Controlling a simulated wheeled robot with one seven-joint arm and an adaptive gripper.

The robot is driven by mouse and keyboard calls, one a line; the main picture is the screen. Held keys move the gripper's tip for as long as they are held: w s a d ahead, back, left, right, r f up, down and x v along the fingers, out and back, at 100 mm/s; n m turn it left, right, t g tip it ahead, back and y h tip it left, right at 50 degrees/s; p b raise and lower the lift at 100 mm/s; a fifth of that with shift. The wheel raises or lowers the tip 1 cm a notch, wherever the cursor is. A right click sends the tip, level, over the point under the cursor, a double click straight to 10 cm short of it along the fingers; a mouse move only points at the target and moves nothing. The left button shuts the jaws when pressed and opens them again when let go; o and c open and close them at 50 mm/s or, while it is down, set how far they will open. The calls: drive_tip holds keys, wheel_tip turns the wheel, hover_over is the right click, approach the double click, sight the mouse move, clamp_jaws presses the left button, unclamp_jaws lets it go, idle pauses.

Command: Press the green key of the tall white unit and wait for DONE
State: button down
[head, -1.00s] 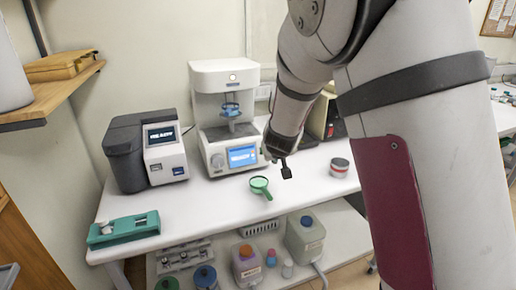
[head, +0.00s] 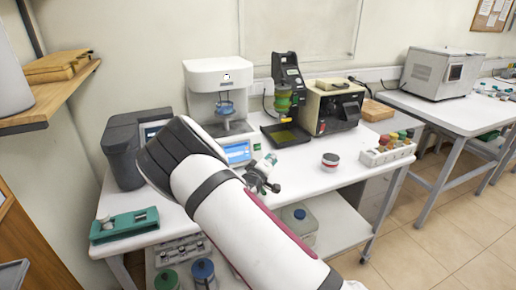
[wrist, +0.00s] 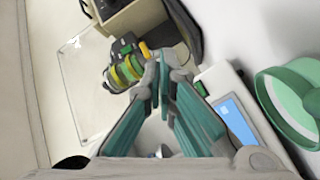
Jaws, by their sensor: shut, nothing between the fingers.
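The tall white unit (head: 212,78) stands at the back of the bench, with a blue cup inside its opening. Its blue screen (head: 238,152) is partly hidden by my arm, and its text is too small to read. A small green patch (head: 257,147) shows just right of the screen; I cannot tell if it is the key. My gripper (head: 268,161) is in front and to the right of the unit, above the bench. In the wrist view my gripper (wrist: 162,62) is shut and empty, with the unit's screen (wrist: 236,118) to its right.
A black stand with a green-yellow cylinder (head: 283,98) and a beige instrument (head: 333,105) are right of the unit. A dark grey device (head: 125,150) stands left. A green round-rimmed tool (wrist: 283,105) is close in the wrist view. A tin (head: 330,161) sits on open bench.

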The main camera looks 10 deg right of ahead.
sight(260, 151)
drive_tip(key=shift+w, duration=0.1)
idle(0.3)
drive_tip(key=w+b, duration=0.1)
drive_tip(key=w, duration=0.1)
drive_tip(key=w+f+b, duration=0.1)
drive_tip(key=w+b, duration=0.1)
drive_tip(key=w+a+f+b, duration=0.1)
drive_tip(key=w+b, duration=0.1)
drive_tip(key=shift+w+a, duration=0.1)
drive_tip(key=shift+w, duration=0.05)
drive_tip(key=shift+w+a+f+b, duration=0.15)
drive_tip(key=shift+w+a+b, duration=0.05)
drive_tip(key=shift+w+b, duration=0.85)
drive_tip(key=shift+w+b, duration=0.1)
drive_tip(key=shift+b, duration=0.25)
idle(0.5)
drive_tip(key=shift+w+f+b, duration=0.1)
drive_tip(key=shift+w+b, duration=0.15)
drive_tip(key=shift+b, duration=0.05)
drive_tip(key=shift+w+a+b, duration=0.15)
drive_tip(key=shift+w+b, duration=0.2)
drive_tip(key=shift+b, duration=0.1)
idle(0.9)
drive_tip(key=shift+s, duration=0.1)
drive_tip(key=shift+s+p, duration=0.65)
drive_tip(key=shift+s, duration=0.05)
